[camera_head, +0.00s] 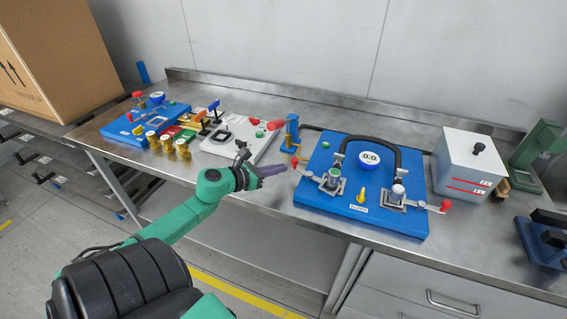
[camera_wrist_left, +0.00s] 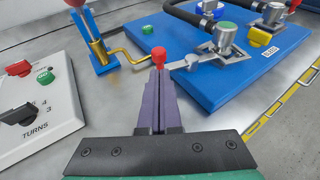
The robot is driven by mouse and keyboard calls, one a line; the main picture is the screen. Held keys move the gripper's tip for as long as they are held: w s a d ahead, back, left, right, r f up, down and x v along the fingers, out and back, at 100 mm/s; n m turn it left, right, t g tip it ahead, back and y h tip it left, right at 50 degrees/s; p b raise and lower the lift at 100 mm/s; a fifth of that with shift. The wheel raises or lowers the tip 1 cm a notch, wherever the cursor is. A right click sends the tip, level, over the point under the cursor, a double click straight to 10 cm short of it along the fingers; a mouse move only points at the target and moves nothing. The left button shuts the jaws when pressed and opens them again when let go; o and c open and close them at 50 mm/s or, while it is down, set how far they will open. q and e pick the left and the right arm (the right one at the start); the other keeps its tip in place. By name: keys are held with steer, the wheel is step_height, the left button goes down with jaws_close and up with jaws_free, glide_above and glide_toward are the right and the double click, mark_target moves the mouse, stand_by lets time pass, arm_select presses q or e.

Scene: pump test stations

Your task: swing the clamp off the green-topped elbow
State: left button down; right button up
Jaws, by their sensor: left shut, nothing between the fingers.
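The green-topped elbow (camera_head: 333,176) stands at the left of the blue board (camera_head: 318,200), at one end of a black hose. It also shows in the left wrist view (camera_wrist_left: 226,36). Its flat metal clamp (camera_wrist_left: 210,52) lies at the foot of the elbow, with an arm running left to a red knob (camera_wrist_left: 158,54). In the head view the knob (camera_head: 295,162) is at the board's left edge. My left gripper (camera_head: 284,169) is shut and empty, its purple fingertips close to the knob; I cannot tell whether they touch. My right gripper is not in view.
A white-topped elbow (camera_head: 398,191) with its own clamp and red knob (camera_head: 446,205) is on the right. A blue post with a brass crank (camera_wrist_left: 98,45) stands left of the board. A grey box (camera_head: 470,165) and a white panel (camera_head: 240,140) flank the board.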

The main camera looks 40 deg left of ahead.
arm_select(q)
steer(key=shift+w+d+r, duration=0.1)
steer(key=shift+w+d, duration=0.05)
steer(key=shift+w, duration=0.35)
steer(key=shift+w+d+r, duration=0.1)
steer(key=shift+w+d, duration=0.05)
steer(key=shift+w, duration=0.3)
steer(key=shift+w+f, duration=0.1)
steer(key=shift+f, duration=0.05)
